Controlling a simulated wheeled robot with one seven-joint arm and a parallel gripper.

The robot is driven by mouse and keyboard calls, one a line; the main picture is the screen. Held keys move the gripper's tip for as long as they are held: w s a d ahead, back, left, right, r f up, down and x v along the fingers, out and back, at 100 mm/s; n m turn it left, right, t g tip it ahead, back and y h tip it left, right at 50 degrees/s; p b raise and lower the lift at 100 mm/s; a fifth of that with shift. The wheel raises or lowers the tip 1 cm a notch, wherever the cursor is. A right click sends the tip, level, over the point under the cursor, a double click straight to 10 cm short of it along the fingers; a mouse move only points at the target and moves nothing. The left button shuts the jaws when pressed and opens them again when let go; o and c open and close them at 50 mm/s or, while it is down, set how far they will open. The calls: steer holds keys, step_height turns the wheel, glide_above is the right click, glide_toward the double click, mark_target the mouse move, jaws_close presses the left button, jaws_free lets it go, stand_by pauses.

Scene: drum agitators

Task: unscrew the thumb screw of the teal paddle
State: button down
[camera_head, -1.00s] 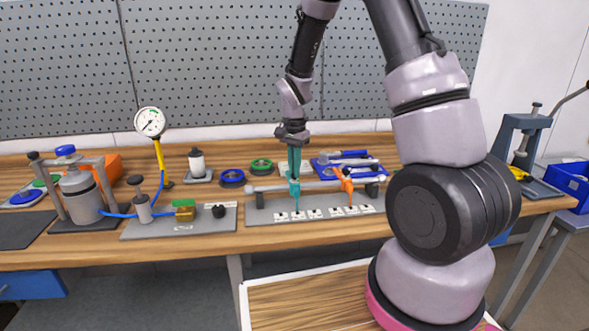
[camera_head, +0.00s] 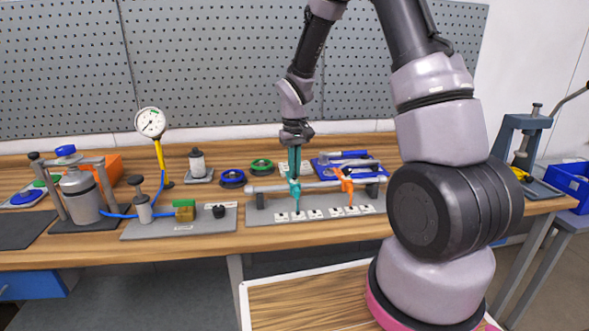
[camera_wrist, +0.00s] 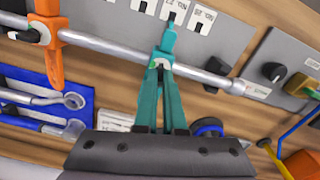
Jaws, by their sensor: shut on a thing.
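The teal paddle (camera_head: 296,190) is on the horizontal grey shaft above a grey base plate, left of the orange paddle (camera_head: 346,185). In the wrist view the teal paddle (camera_wrist: 168,38) points away past the shaft (camera_wrist: 200,75), toward the labelled plate. My gripper (camera_wrist: 160,68) comes down from above with its long teal fingers drawn together at the paddle's hub. It is shut on the thumb screw (camera_wrist: 158,63), which is small and mostly hidden between the fingertips. The matching teal colours make the exact contact hard to see.
The orange paddle (camera_wrist: 45,35) stands beside the teal one on the same shaft. A blue tray (camera_head: 330,170) with wrenches lies behind the shaft. Blue and green rings (camera_head: 232,178) lie to the left. A pressure gauge (camera_head: 150,122) and hose stand farther left.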

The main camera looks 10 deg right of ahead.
steer(key=n, duration=0.4)
steer(key=shift+s+f, duration=0.1)
steer(key=shift+n, duration=2.2)
steer(key=c, duration=1)
jaws_free()
step_height(320, 180, up, 11)
steer(key=shift+f, duration=0.1)
